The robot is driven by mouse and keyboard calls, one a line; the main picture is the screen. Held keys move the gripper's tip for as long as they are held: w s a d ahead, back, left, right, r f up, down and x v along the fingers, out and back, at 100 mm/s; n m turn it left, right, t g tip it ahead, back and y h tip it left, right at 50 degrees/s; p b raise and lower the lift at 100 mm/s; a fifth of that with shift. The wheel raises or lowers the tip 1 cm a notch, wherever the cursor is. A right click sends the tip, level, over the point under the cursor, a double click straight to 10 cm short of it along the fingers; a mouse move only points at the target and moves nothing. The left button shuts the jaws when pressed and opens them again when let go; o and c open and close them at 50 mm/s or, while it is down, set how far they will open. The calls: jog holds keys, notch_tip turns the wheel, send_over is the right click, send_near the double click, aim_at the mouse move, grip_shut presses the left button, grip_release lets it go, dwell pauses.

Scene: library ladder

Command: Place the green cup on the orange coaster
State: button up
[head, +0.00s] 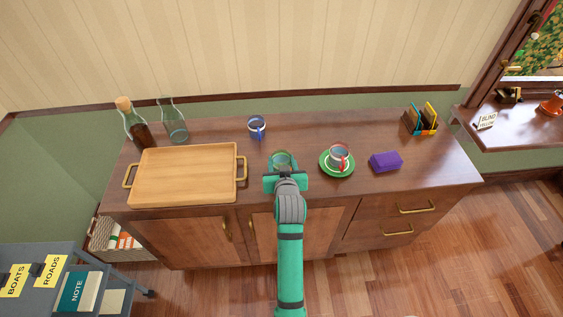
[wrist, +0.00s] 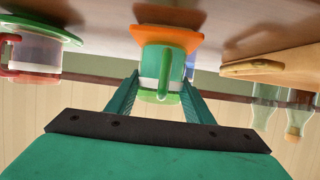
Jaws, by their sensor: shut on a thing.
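The green cup (wrist: 163,62) has a pale band and a green handle. It sits between my gripper's (wrist: 160,90) two fingers, which are shut on it. The wrist view is upside down, with the cabinet top at the upper edge. The square orange coaster (wrist: 165,38) shows right at the cup's base there, under it; I cannot tell whether they touch. In the head view the cup (head: 283,158) shows just beyond my gripper (head: 285,175), near the middle of the cabinet top. The coaster is not clearly visible in that view.
A red-handled cup (head: 339,155) on a green saucer (head: 330,172) and a purple box (head: 385,161) stand to the right. A wooden tray (head: 185,175) lies left, with bottles (head: 131,122) behind. A blue-handled mug (head: 257,124) stands behind my gripper. The back middle-right is clear.

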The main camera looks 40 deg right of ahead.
jog(key=shift+f, duration=0.15)
jog(key=o, duration=1.1)
jog(key=shift+o, duration=0.2)
